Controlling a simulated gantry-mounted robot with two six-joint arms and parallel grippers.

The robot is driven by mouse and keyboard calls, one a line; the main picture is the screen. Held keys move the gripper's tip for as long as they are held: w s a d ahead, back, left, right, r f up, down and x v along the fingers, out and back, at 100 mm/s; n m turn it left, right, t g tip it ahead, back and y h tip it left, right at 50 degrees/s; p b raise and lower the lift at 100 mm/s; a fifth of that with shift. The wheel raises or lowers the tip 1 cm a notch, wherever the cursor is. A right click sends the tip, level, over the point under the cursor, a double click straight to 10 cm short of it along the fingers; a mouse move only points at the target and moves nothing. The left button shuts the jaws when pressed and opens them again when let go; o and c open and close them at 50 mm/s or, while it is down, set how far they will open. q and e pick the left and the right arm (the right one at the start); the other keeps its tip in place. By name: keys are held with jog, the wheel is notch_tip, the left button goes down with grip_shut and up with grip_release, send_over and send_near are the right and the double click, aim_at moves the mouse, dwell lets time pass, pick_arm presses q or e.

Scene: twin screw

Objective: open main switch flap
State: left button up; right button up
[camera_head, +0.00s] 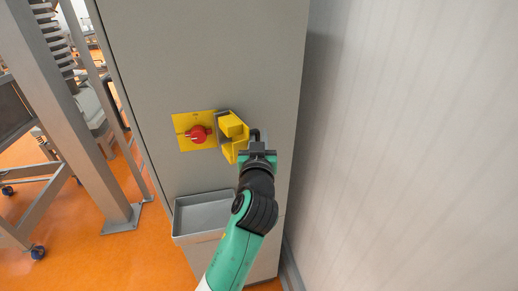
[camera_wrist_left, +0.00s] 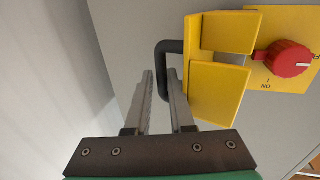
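The yellow main switch flap (camera_head: 235,133) stands swung out to the right of a yellow plate (camera_head: 181,123). The red rotary switch (camera_head: 196,134) on that plate is uncovered. In the left wrist view the yellow flap (camera_wrist_left: 217,92) carries a black U-shaped handle (camera_wrist_left: 163,53) on its left side. My left gripper (camera_head: 255,147) is at this handle. Its fingers (camera_wrist_left: 161,78) are close together, with the handle bar between their tips. The fingers partly hide the lower part of the handle. My right gripper is not in view.
The switch is on the front of a grey cabinet (camera_head: 205,50). A grey tray (camera_head: 203,213) sticks out below it. A pale wall (camera_head: 420,140) lies close on the right. A metal post (camera_head: 70,110) stands on the orange floor (camera_head: 120,260) at left.

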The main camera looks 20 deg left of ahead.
pick_arm(q)
jog(key=p+v, duration=0.7)
jog(key=v, duration=0.4)
jog(key=shift+s+d, duration=0.15)
jog(key=shift+s, duration=0.1)
